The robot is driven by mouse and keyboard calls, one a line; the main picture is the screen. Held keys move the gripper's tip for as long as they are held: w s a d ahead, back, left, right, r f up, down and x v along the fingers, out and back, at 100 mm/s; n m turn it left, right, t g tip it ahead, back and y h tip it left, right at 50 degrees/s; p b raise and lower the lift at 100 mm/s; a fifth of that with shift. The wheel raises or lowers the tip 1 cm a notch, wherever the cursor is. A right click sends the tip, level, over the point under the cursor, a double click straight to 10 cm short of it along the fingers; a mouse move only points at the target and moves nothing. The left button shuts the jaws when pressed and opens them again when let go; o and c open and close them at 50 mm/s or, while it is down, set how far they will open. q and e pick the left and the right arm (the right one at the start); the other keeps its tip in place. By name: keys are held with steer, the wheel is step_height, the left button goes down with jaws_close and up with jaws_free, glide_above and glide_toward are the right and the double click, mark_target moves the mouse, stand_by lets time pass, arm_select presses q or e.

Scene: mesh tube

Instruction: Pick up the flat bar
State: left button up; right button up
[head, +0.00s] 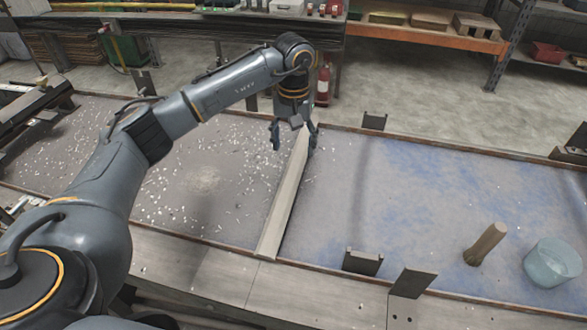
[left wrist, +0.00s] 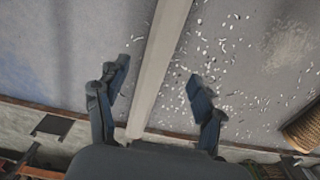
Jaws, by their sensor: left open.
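The flat bar (head: 283,205) is a long, straight, pale grey-beige strip lying across the table from its near edge toward its far edge. My left gripper (head: 295,145) points down over the bar's far part, fingers spread on either side. In the left wrist view the bar (left wrist: 157,65) runs between the two open fingers of the left gripper (left wrist: 158,73), apart from both in the picture. The exact height of the fingertips over the table is hard to tell. The bar's far end is partly hidden by the gripper in the head view. My right gripper is not in view.
The table (head: 400,180) has white chips scattered left of the bar. Dark brackets (head: 362,262) sit along the edges. A brown ribbed round object (left wrist: 301,128) shows in the left wrist view.

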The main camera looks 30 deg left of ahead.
mark_target(294, 169)
arm_select(q)
steer(key=shift+f, duration=0.7)
steer(key=f+p, duration=0.1)
steer(key=f, duration=0.1)
steer(key=f+p, duration=0.1)
steer(key=f, duration=0.1)
steer(key=shift+s+d+p, duration=0.1)
steer(key=shift+s+p, duration=0.15)
steer(key=shift+p, duration=0.05)
steer(key=shift+f, duration=0.65)
jaws_close()
steer(key=shift+w+r, duration=0.1)
steer(key=shift+r, duration=0.05)
